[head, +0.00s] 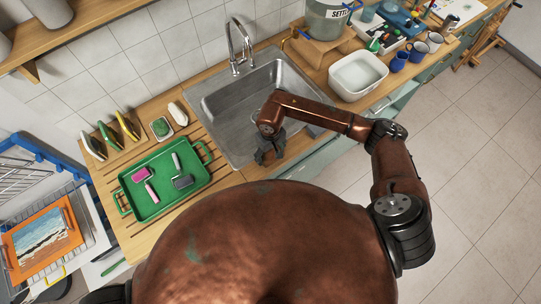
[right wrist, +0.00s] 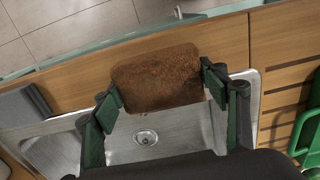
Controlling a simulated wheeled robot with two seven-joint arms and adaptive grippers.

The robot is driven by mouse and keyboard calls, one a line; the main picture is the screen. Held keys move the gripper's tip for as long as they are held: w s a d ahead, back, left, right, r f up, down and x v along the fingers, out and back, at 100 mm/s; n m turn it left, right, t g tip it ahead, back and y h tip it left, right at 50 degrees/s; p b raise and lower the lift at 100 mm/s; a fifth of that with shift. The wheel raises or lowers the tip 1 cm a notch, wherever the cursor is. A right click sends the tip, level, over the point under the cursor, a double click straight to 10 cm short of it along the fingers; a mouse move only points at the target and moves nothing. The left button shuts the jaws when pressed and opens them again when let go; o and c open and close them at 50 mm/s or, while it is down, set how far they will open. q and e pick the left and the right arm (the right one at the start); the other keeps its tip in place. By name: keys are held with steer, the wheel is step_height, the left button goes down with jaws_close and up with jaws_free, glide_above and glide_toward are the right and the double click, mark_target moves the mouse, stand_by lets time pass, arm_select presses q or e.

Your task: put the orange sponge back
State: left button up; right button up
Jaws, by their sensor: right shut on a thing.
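My right gripper (head: 270,152) is over the near edge of the steel sink. In the right wrist view its fingers (right wrist: 160,86) are shut on a rusty orange-brown block, the sponge (right wrist: 156,76), gripped at its two short ends. The sponge appears above the wooden counter edge and the sink's near rim. My left gripper is not in view.
The sink (head: 222,108) has a tall tap (head: 238,48). Left of it are a green tray (head: 145,205) with rollers, a green sponge in a dish (head: 160,127) and a rack of upright brushes or sponges (head: 112,147). A white basin (head: 357,73) and mugs (head: 418,50) stand right.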

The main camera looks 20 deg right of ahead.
mark_target(270, 154)
step_height(270, 154, down, 2)
steer(key=shift+s+f+p, duration=0.1)
steer(key=shift+p, duration=0.55)
steer(key=shift+f, duration=0.35)
steer(key=o, duration=1.5)
steer(key=shift+o, duration=0.2)
step_height(270, 154, up, 12)
steer(key=b, duration=0.3)
